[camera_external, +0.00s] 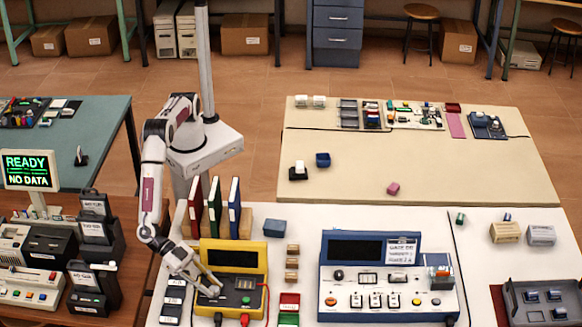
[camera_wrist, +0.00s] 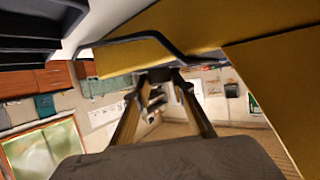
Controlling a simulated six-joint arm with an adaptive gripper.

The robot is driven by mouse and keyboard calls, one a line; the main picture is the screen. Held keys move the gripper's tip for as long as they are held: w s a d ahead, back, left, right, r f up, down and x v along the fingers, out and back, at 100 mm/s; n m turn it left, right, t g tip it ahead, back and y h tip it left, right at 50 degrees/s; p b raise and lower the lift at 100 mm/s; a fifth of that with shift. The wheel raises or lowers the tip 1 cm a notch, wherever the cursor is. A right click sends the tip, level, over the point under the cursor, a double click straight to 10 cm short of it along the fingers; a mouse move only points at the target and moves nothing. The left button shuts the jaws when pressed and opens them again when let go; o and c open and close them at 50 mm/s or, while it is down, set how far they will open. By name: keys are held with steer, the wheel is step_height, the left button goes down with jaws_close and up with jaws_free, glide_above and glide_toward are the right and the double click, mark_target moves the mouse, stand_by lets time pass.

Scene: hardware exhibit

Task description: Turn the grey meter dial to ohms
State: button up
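A yellow meter (camera_external: 260,256) with a dark screen stands on the white table at the front centre left. No dial can be made out clearly; the left part of the panel is hidden by my gripper. My gripper (camera_external: 212,289) points down at the left side of this panel, very close to it or touching. In the wrist view the two fingers (camera_wrist: 163,82) flank a small dark shape at their tips, and a large yellow surface (camera_wrist: 270,85) lies close by. Whether they grip anything is unclear.
A blue console (camera_external: 385,243) with knobs and switches stands right of the meter. Small wooden blocks (camera_external: 292,263) and a red-green box (camera_external: 289,309) lie between meter and console. Dark modules (camera_external: 172,301) stand left.

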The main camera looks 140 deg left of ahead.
steer(key=shift+w+a+r+m+h, duration=0.1)
steer(key=shift+m+h, duration=0.6)
steer(key=shift+h, duration=0.2)
steer(key=o, duration=1.1)
steer(key=shift+s, duration=0.2)
steer(key=v, duration=1.1)
steer(key=shift+s, duration=0.45)
